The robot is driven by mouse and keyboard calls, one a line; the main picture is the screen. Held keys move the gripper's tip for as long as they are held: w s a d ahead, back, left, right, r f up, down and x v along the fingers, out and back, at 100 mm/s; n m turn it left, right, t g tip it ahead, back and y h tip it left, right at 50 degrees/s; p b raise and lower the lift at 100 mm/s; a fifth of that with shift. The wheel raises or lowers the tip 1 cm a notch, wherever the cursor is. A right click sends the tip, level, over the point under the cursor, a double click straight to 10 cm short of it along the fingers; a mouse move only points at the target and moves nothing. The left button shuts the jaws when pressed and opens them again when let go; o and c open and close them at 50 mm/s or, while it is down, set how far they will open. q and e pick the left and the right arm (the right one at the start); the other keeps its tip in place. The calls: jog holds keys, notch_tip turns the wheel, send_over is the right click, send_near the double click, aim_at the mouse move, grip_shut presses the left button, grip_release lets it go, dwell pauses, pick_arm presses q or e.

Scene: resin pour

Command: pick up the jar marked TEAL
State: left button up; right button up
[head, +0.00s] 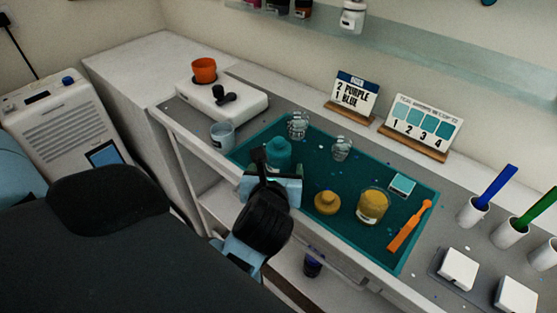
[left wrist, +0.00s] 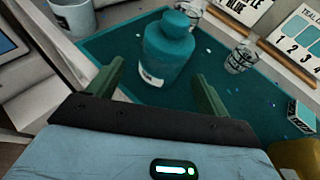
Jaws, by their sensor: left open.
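A teal jar (head: 278,152) with a rounded shoulder and cap stands upright on the teal mat (head: 318,168). The jar also shows in the left wrist view (left wrist: 167,48), with a white label low on its side whose text I cannot read. My left gripper (head: 268,168) is at the near side of the jar in the head view and partly covers its lower part. In the left wrist view the two green fingers of my left gripper (left wrist: 157,88) are apart, with the jar beyond and between them. Nothing is held. My right gripper is not in view.
Clear glass jars (head: 298,125) stand behind the teal jar. A yellow jar (head: 372,206), a mustard-coloured pot (head: 327,202) and an orange tool (head: 409,226) lie to the right. A grey-white cup (head: 222,136) stands left of the mat. Two signs (head: 353,93) stand behind.

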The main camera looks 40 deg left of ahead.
aim_at(279, 161)
pick_arm(q)
jog(key=x, duration=0.5)
jog(key=shift+d, duration=0.1)
jog(key=c, duration=1.3)
jog(key=shift+r, duration=0.1)
